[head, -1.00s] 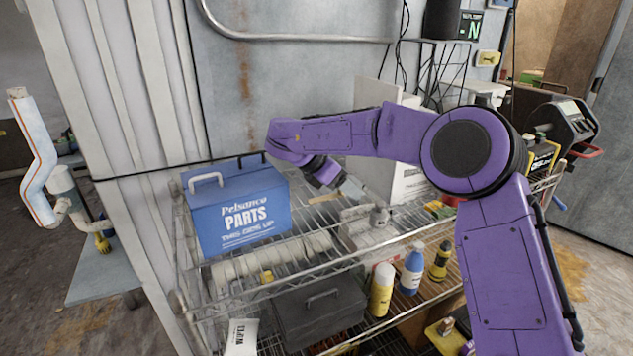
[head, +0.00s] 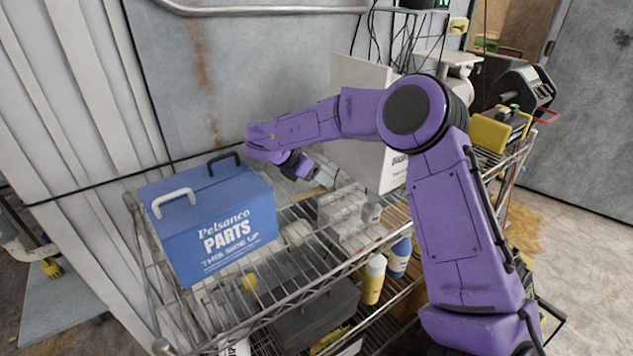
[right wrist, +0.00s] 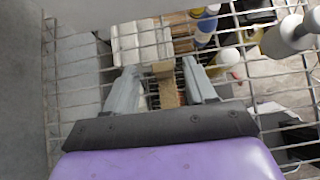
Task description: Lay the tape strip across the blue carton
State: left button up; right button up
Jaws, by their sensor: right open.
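The blue carton (head: 222,212), printed "PARTS" and fitted with a white and a black handle, stands on the left end of the wire shelf in the head view. My right gripper (head: 318,174) is just right of the carton, low over the shelf. In the right wrist view its two grey fingers (right wrist: 162,84) are apart. A narrow tan strip (right wrist: 167,92), which looks like the tape strip, shows between them over the wire. I cannot tell whether the fingers touch it. My left gripper is out of view.
Pale blocks (head: 348,218) sit on the wire shelf right of the gripper. A large white box (head: 362,120) stands behind my right arm. Yellow (head: 373,280) and blue (head: 399,257) bottles and a dark case (head: 312,318) are lower down. A metal wall (head: 235,80) rises behind the shelf.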

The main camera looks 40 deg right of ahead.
jog(key=shift+x, duration=1.1)
jog(key=shift+s+d, duration=0.25)
jog(key=shift+s, duration=0.05)
jog(key=shift+a, duration=0.1)
grip_shut()
jog(key=shift+w, duration=0.1)
